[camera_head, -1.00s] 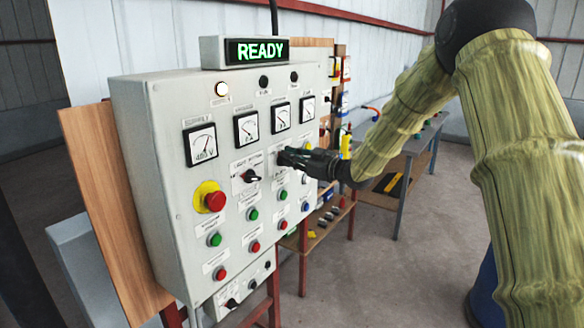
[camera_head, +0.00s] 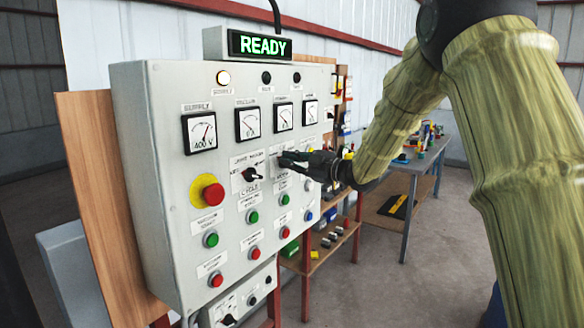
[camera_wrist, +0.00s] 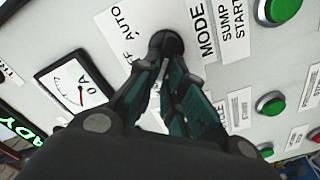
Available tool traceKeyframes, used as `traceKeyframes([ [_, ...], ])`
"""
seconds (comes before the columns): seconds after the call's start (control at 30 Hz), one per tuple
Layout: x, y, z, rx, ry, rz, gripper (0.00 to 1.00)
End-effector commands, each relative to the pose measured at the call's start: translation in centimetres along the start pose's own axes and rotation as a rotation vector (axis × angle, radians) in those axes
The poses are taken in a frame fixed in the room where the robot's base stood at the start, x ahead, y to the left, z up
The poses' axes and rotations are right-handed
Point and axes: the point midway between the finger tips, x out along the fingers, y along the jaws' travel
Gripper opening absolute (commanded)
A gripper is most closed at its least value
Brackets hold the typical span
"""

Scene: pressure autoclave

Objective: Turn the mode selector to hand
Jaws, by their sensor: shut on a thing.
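The mode selector is a black round knob (camera_wrist: 167,43) on the grey control panel (camera_head: 178,270). In the wrist view a MODE label (camera_wrist: 207,32) is beside it, and AUTO and part of OFF show on its other side. No HAND label is readable. My gripper (camera_wrist: 165,68) is shut on the knob, with its dark fingers close together around it. In the head view my gripper (camera_head: 286,161) reaches the panel from the right and covers most of the selector. The knob's pointer direction cannot be told.
Another black selector (camera_head: 252,174) sits left of my gripper, with dial meters above and green and red buttons below. A red emergency button (camera_head: 213,194) is further left. The display (camera_head: 259,45) reads READY. A workbench (camera_head: 412,165) stands behind at right.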

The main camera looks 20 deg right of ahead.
Motion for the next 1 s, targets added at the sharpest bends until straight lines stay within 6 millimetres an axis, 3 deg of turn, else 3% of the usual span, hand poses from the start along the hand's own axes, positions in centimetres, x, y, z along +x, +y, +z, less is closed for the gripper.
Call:
traceKeyframes([
  [0.5, -0.01, -0.02, 0.00, -0.015, 0.000, 0.000, 0.00],
  [0.53, 0.00, -0.03, 0.00, -0.015, 0.000, 0.000, 0.16],
  [0.63, -0.01, -0.03, 0.01, -0.014, 0.000, 0.000, 0.32],
  [1.0, -0.30, -0.03, 0.01, -0.014, -0.001, 0.000, 0.32],
])
